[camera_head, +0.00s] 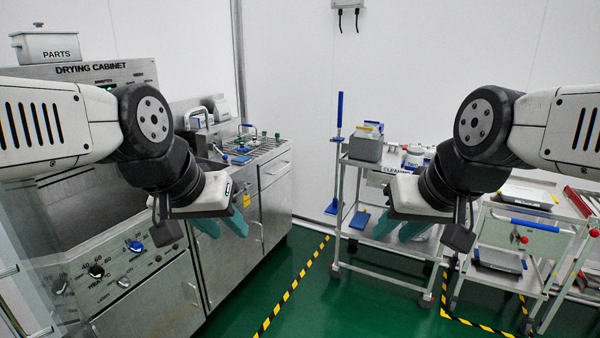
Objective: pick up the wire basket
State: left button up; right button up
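No wire basket can be made out for certain. A metal rack or grid with green knobs (277,143) and a blue-tipped upright handle (247,126) is on the steel counter at centre left; I cannot tell whether the basket is part of it. My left gripper (222,224) hangs in front of the counter's cabinet doors, its two teal fingers apart and nothing seen between them. My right gripper (401,229) hangs in front of the cleaning cart, its teal fingers also apart and apparently empty. Both arms partly hide what is behind them.
The drying cabinet (92,70) stands at left with a PARTS bin (47,45) on top. A cleaning cart (352,163) holds a grey box (366,148). Another cart with a blue handle (530,224) is at right. Green floor (350,305) between is clear, with striped tape.

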aim_at(248, 136)
jog(key=i, duration=1.05)
jog(key=i+l+u, duration=0.15)
jog(key=i, duration=0.85)
jog(key=i+u, duration=0.3)
jog(key=i, duration=0.25)
jog(key=i+l+u, duration=0.15)
jog(key=i+u, duration=0.15)
jog(key=i, duration=0.25)
jog(key=i+l+u, duration=0.3)
jog(key=i, duration=0.25)
